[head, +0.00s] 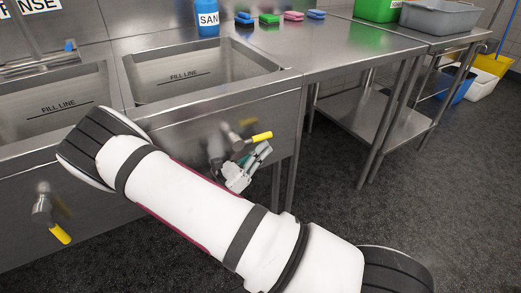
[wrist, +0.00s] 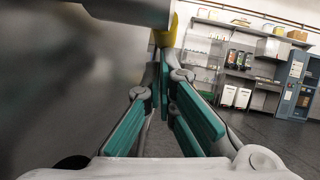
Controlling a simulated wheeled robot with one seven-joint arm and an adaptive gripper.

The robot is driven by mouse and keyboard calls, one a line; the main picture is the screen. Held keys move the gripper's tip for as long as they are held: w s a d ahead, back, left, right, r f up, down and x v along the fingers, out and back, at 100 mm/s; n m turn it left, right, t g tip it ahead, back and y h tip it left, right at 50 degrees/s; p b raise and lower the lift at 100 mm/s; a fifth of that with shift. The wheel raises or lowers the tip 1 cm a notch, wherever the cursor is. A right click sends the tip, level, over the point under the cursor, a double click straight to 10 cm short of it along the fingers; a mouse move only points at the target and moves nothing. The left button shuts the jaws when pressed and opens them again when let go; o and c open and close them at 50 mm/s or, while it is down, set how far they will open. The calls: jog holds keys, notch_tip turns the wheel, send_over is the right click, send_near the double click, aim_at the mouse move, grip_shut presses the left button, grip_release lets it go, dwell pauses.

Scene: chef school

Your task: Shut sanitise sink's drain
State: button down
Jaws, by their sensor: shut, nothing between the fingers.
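The sanitise sink (head: 205,78) is the right-hand basin, below the "SAN" label on the blue container (head: 207,18). Its drain lever, with a yellow grip (head: 262,136), sticks out to the right below the basin front, nearly level. My gripper (head: 264,150) is just below this yellow grip, its fingers pointing up and right. In the wrist view the teal-padded fingers (wrist: 163,65) come together at the tips, shut and empty. The yellow grip (wrist: 166,32) shows just past the tips there; I cannot tell whether they touch. My arm hides part of the sink front.
The neighbouring sink (head: 55,105) has its own lever with a yellow grip (head: 60,234), slanting down and right. Table legs (head: 293,150) stand right of the sanitise lever. Colored sponges (head: 269,19) lie on the counter. The dark floor (head: 440,210) at right is clear.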

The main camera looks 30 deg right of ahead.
jog(key=shift+f, duration=0.1)
dwell(0.3)
jog(key=s+a+f+b, duration=0.1)
jog(key=s+a+f, duration=0.1)
jog(key=a+f, duration=0.5)
notch_tip(320, 180, down, 3)
jog(key=shift+a+f, duration=0.15)
jog(key=shift+a, duration=0.15)
jog(key=shift+s, duration=0.1)
